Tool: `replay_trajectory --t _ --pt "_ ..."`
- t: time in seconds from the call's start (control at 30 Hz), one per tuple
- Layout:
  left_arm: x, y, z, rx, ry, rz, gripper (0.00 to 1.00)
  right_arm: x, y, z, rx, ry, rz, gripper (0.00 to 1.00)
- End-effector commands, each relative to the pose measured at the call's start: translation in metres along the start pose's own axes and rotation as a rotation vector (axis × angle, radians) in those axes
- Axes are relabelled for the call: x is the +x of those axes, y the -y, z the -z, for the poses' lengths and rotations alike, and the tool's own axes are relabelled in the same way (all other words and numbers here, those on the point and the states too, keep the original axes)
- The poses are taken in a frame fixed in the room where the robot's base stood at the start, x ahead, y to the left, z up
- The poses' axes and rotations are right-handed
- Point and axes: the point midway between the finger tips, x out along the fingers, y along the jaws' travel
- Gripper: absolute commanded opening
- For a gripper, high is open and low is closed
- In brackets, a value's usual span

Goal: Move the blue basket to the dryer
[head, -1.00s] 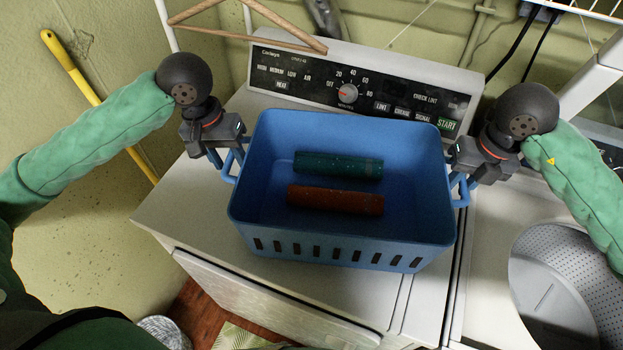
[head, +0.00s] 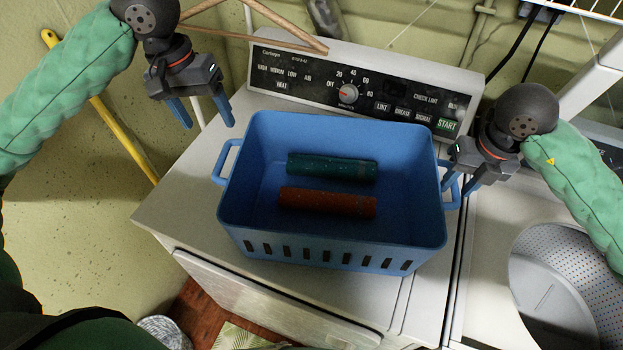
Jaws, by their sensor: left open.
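The blue basket (head: 330,245) sits upright on the white dryer (head: 190,215), in front of its control panel. It holds a green roll-shaped item (head: 332,167) and an orange-red one (head: 327,202). My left gripper (head: 206,122) is open and empty, raised above and behind the basket's left handle (head: 224,160), clear of it. My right gripper (head: 468,186) is at the basket's right handle, its fingers pointing down beside or around it. Whether it is closed on that handle cannot be made out.
A washer with an open drum (head: 560,285) stands close on the right. A wooden hanger (head: 285,38) hangs behind the dryer. A yellow pole (head: 115,125) leans at the left wall. Dryer top is free left of the basket.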

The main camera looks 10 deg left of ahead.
Motion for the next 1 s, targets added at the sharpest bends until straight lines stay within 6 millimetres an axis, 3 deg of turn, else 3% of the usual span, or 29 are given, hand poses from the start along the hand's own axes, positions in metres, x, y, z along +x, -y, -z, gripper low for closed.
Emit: replay_trajectory --t 0.2,0.4,0.77,1.0 --pt "0.0 0.0 0.0 -0.001 0.0 0.001 0.7 0.0 0.001 0.0 0.001 0.0 0.001 0.36" --pt "0.0 0.001 0.0 -0.001 0.0 0.001 0.7 0.0 0.001 0.0 0.001 0.0 0.001 0.74" --pt "0.0 0.001 0.0 -0.001 0.0 0.002 0.7 -0.003 0.001 -0.001 0.001 0.001 0.001 0.76" --pt "0.0 0.001 0.0 -0.001 0.0 0.002 0.7 -0.032 0.0 -0.001 -0.001 0.004 0.0 0.76"
